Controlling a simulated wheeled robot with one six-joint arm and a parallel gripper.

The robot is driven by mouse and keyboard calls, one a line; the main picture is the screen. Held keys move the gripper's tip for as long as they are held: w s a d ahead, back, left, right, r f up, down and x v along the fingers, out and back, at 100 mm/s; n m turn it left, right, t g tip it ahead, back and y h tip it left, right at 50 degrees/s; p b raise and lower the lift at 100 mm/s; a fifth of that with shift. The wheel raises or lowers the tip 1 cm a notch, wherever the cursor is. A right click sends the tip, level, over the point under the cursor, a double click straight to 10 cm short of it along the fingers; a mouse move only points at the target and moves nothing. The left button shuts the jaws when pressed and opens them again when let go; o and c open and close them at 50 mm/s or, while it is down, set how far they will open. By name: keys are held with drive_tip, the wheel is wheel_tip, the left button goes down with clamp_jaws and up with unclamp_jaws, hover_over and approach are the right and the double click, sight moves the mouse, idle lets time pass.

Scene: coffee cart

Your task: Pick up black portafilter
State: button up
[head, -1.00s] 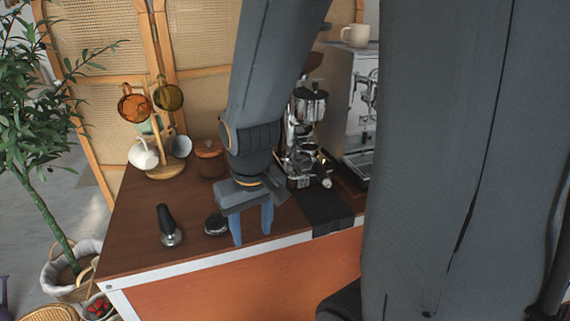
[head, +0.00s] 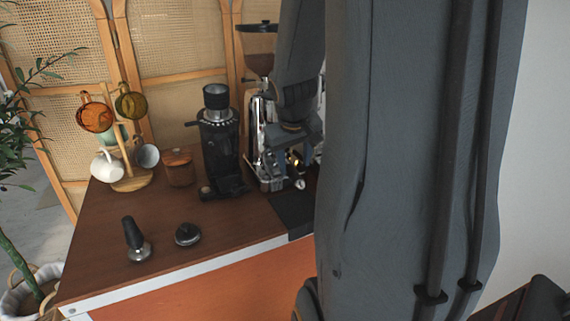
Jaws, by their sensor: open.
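My gripper (head: 297,150) is open in front of the chrome machine (head: 260,135), above the right part of the counter. Its fingers are small and partly lost against the machine.
A black grinder (head: 217,145) stands left of the gripper. A black mat (head: 292,212) lies at the front edge.

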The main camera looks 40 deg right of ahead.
sight(293, 171)
drive_tip(key=shift+x, duration=2.45)
drive_tip(key=shift+w+a, duration=0.1)
drive_tip(key=shift+w, duration=0.1)
clamp_jaws()
